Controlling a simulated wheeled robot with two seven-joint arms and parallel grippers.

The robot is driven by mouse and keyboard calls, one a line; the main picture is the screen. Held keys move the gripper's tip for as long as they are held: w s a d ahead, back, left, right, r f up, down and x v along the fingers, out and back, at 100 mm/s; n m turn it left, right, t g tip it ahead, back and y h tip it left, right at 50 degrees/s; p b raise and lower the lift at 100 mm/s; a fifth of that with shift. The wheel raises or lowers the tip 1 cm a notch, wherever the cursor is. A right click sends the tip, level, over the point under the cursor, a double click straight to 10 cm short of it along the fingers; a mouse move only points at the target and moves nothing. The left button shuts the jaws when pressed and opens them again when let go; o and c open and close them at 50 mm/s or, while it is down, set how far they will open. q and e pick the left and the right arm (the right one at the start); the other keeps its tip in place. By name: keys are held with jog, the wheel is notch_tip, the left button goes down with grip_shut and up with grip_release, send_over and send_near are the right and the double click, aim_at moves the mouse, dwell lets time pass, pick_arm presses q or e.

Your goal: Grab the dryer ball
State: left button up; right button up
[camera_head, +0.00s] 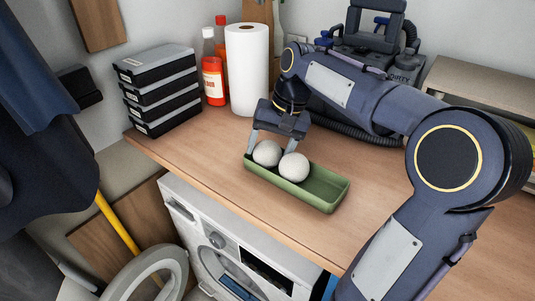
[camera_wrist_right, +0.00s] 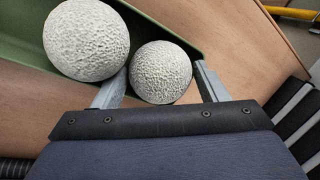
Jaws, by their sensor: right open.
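Two white, rough dryer balls lie in a shallow green tray on the wooden counter. In the head view, one dryer ball (camera_head: 267,153) is at the tray's left end and the other dryer ball (camera_head: 293,167) is to its right. The green tray (camera_head: 325,190) is empty at its right end. My right gripper (camera_head: 270,146) is open at the left ball. In the right wrist view, that smaller-looking ball (camera_wrist_right: 161,73) sits between the open fingers (camera_wrist_right: 160,88), and the other ball (camera_wrist_right: 86,40) is outside them at upper left. Contact cannot be told. My left gripper is not in view.
Stacked black cases (camera_head: 160,90) stand at the back left. A paper towel roll (camera_head: 246,70) and red bottles (camera_head: 213,75) stand behind the tray. A dark vacuum machine (camera_head: 365,40) with a hose is behind my right arm. A washing machine (camera_head: 235,245) is below the counter. Counter left of the tray is clear.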

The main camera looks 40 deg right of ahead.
jog(key=c, duration=0.6)
jog(key=shift+r, duration=0.1)
